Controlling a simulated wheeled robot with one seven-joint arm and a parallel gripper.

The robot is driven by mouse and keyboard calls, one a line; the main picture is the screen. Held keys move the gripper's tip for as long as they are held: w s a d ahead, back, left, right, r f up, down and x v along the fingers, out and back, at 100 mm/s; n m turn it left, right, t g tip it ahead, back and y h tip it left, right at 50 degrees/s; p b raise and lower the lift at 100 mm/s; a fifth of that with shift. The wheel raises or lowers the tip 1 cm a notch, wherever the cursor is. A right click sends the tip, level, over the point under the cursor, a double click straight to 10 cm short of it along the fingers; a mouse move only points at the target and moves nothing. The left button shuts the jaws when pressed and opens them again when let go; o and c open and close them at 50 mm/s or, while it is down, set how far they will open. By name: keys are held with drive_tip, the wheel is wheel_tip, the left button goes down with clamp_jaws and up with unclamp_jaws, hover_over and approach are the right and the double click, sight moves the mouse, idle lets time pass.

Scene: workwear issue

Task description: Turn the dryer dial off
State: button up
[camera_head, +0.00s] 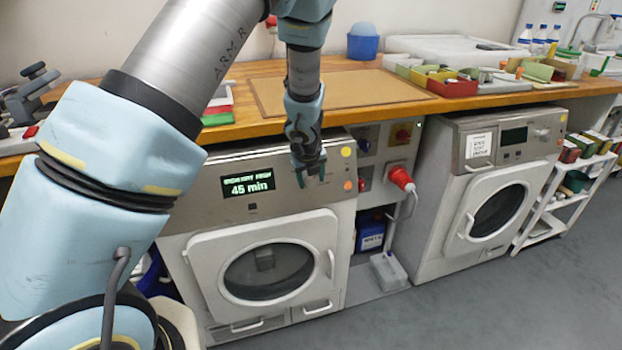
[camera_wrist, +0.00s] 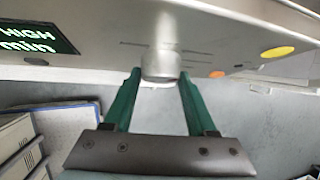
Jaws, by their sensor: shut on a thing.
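The dryer (camera_head: 205,228) is the left white machine with a grey front panel. Its lit display (camera_head: 247,186) reads "45 min" under a smaller green line; in the wrist view the display (camera_wrist: 38,38) shows "HIGH" and "min". The round silver dial (camera_wrist: 161,62) stands out from the panel, right of the display. My gripper (camera_head: 311,172) is at the panel, and its green fingers are shut on the dial, one on each side, in the wrist view (camera_wrist: 158,82). In the head view my gripper hides the dial. I cannot tell the dial's setting.
A yellow dot (camera_head: 346,152) and an orange dot (camera_head: 348,185) sit on the panel, right of my gripper. A red plug (camera_head: 401,178) sticks out beside the dryer. A second machine (camera_head: 437,190) stands further right. The wooden counter (camera_head: 240,122) overhangs the dryer.

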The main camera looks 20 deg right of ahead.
drive_tip(key=shift+c, duration=0.4)
drive_tip(key=shift+f+b, duration=0.1)
drive_tip(key=shift+b, duration=0.2)
drive_tip(key=shift+f+b, duration=0.2)
drive_tip(key=shift+b, duration=0.6)
drive_tip(key=h+b, duration=0.1)
drive_tip(key=b, duration=0.2)
drive_tip(key=n+b, duration=0.1)
drive_tip(key=b, duration=0.2)
drive_tip(key=shift+a+f+h+b, duration=0.1)
drive_tip(key=shift+f+h+b, duration=0.15)
drive_tip(key=shift+h+b, duration=0.15)
drive_tip(key=n+h+b, duration=0.1)
drive_tip(key=b, duration=0.4)
drive_tip(key=n+h+b, duration=0.1)
drive_tip(key=h+b, duration=0.1)
drive_tip(key=b, duration=0.3)
drive_tip(key=shift+a+t, duration=0.2)
drive_tip(key=shift+t, duration=0.1)
drive_tip(key=n+h+b, duration=0.1)
drive_tip(key=b, duration=0.2)
drive_tip(key=shift+r+n+t+h+b, duration=0.15)
drive_tip(key=shift+n+t+h+b, duration=0.2)
drive_tip(key=shift+b, duration=0.75)
drive_tip(key=shift+r, duration=0.1)
